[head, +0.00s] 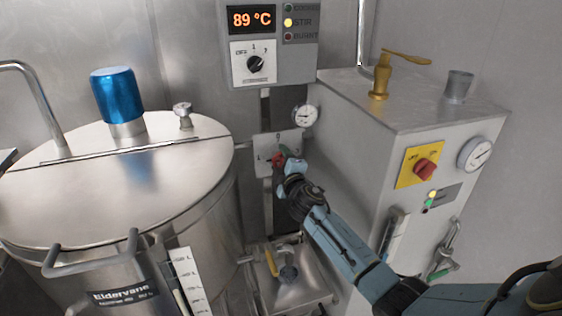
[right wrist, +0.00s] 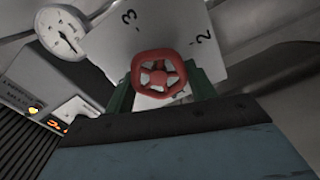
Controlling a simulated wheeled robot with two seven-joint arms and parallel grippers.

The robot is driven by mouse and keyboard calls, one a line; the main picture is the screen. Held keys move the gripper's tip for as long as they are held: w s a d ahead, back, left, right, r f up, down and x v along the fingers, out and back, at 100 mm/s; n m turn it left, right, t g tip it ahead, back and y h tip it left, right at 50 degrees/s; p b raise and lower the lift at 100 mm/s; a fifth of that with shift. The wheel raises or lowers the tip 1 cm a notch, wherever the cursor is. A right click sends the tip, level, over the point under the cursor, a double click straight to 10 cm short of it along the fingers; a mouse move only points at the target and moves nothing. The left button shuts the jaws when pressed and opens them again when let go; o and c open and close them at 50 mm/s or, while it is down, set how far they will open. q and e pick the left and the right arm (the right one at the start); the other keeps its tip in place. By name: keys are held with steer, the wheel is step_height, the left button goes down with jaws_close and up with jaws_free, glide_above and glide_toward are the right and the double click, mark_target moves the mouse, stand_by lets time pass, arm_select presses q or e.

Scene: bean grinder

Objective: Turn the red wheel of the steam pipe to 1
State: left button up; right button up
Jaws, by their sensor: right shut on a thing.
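The red wheel (head: 277,160) of the steam pipe sits in front of a pale plate (head: 264,143) between the kettle and the steel cabinet. In the right wrist view the wheel (right wrist: 140,63) is spoked, and the plate behind it (right wrist: 165,35) shows the marks 3 and 2. My right gripper (head: 284,157) reaches in from the lower right. Its green fingers lie on either side of the wheel in the right wrist view, shut on it. The wheel's exact setting is too small to read. My left gripper is out of view.
The large steel kettle (head: 110,180) stands close at left. A small gauge (head: 306,115) sits just above the plate. The control box (head: 268,45) reads 89 °C. A yellow-handled valve (head: 285,262) is below.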

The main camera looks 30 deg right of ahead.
steer(key=shift+n, duration=0.3)
steer(key=o, duration=1)
steer(key=shift+s, duration=0.15)
steer(key=shift+s+a, duration=0.15)
steer(key=shift+s, duration=0.2)
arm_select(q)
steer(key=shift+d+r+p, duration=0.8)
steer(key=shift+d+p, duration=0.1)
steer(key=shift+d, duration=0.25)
arm_select(e)
steer(key=v, duration=1.2)
steer(key=shift+s, duration=0.2)
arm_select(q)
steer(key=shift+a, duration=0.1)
